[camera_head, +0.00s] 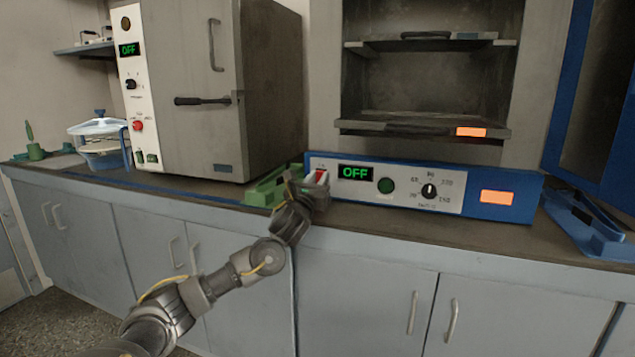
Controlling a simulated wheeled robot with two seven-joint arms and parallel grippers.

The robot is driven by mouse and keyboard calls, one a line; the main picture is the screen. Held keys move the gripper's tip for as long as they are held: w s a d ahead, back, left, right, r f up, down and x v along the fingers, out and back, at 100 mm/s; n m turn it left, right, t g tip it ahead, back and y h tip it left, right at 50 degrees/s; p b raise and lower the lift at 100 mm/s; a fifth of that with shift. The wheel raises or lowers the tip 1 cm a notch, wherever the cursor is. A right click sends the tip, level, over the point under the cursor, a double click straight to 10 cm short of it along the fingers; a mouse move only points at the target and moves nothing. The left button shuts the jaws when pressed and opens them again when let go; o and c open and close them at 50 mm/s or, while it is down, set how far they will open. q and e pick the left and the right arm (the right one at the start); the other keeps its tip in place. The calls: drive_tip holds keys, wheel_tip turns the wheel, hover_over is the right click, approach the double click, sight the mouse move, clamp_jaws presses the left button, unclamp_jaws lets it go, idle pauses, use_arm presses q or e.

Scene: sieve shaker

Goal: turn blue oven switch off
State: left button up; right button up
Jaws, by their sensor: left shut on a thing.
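The blue oven's control panel (468,187) runs along the counter, and its display (355,172) reads OFF in green. A red switch (320,176) sits at the panel's left end, partly covered by my gripper. My left gripper (318,186) reaches up from the lower left and is shut on this switch; the exact contact is hard to see. A dark green round button (386,186) and a black dial (429,190) are further right on the panel. The blue oven's door (604,100) stands open at the right. My right gripper is not in view.
A grey oven (190,85) with its own OFF display stands at the left. A green object (268,190) lies beside my gripper. A lidded clear container (100,145) is at far left, and a blue object (585,225) at far right.

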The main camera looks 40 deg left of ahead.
use_arm(q)
drive_tip(key=o, duration=1)
drive_tip(key=v, duration=1.1)
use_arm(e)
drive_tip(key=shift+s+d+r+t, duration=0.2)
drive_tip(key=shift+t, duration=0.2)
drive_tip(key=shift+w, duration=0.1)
